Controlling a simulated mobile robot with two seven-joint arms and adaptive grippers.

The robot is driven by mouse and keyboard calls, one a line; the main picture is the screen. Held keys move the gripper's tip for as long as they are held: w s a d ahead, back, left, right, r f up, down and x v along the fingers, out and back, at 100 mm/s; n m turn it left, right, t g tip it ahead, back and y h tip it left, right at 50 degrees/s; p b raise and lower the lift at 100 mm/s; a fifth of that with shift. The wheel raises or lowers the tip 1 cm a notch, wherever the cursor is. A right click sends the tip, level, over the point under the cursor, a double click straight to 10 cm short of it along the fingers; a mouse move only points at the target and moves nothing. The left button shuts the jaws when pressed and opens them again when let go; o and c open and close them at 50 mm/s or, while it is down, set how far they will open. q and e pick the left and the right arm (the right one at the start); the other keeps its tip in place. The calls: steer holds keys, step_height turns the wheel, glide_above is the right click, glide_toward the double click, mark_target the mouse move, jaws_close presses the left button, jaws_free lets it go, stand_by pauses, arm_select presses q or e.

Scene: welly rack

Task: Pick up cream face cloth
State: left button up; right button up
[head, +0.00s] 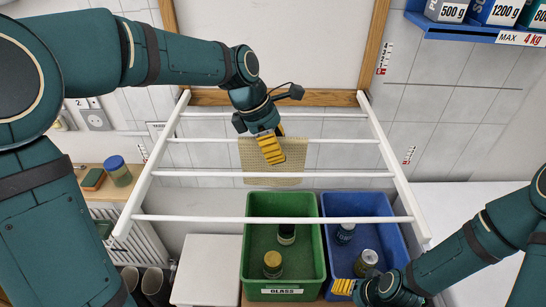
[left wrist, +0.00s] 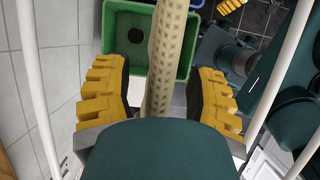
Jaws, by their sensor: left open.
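The cream face cloth (head: 250,157) hangs from a rail of the white rack (head: 185,174), with a waffle-like texture. In the left wrist view the cloth (left wrist: 165,60) runs as a narrow strip between the two yellow fingers. My left gripper (head: 270,148) is at the cloth, pointing down. It is open, with a finger on each side of the cloth and gaps visible between; its fingers (left wrist: 160,98) are spread wide. My right gripper (head: 344,287) is low at the right, by the blue crate; its fingers are partly hidden by its own arm.
A green crate (head: 249,255) labelled GLASS and a blue crate (head: 327,235) stand below the rack, holding jars. A blue shelf (head: 470,30) with boxes is at the upper right. A wooden shelf (head: 115,190) with a jar is at the left. White rails surround the left gripper.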

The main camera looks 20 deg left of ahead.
arm_select(q)
steer(key=shift+f, duration=0.25)
stand_by(0.3)
jaws_close()
